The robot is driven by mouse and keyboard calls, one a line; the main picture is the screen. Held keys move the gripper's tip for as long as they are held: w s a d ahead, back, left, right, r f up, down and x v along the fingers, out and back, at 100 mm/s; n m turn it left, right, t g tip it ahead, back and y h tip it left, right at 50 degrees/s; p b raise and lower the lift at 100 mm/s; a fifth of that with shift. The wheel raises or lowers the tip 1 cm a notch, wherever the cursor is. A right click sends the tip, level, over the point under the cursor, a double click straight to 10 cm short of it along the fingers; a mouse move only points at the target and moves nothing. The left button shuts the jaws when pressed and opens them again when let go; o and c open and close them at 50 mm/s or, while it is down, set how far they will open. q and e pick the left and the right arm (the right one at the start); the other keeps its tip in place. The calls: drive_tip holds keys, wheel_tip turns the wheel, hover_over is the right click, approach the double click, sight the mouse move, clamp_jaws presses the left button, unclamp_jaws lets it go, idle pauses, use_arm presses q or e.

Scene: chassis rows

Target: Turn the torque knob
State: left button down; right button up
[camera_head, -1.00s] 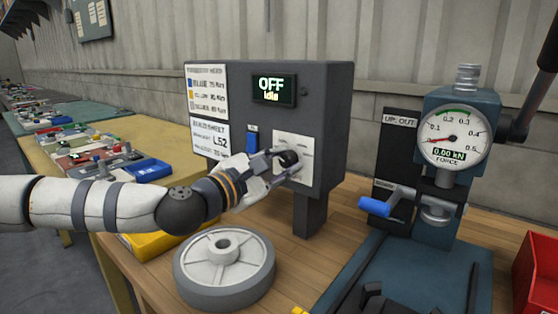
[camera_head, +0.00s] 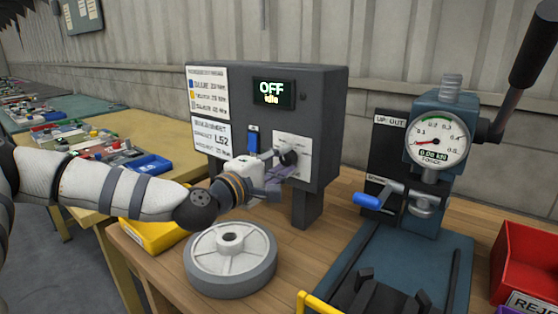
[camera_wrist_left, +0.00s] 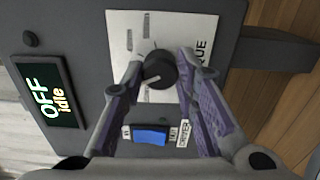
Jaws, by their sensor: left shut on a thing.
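The torque knob (camera_head: 288,158) is a small black round knob on a white plate on the front of a dark grey control box (camera_head: 320,120). In the left wrist view the knob (camera_wrist_left: 160,70) sits between the fingertips, with a pale mark on its face. My left gripper (camera_head: 283,165) is shut on the knob, one finger on each side (camera_wrist_left: 161,66). A finger partly covers the knob and plate in the head view. The box's display (camera_head: 273,93) reads "OFF" and "idle". My right gripper is not in view.
A blue rocker switch (camera_head: 253,139) is left of the knob plate. A grey wheel (camera_head: 230,270) lies on the wooden bench below my left arm. A press with a force gauge (camera_head: 437,140) stands right of the box, and a red bin (camera_head: 525,265) is at the far right.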

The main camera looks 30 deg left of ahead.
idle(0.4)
use_arm(q)
drive_tip(key=c, duration=1.2)
unclamp_jaws()
drive_tip(key=shift+c, duration=0.2)
drive_tip(key=s, duration=0.7)
drive_tip(key=shift+s+a, duration=0.25)
drive_tip(key=shift+a, duration=0.05)
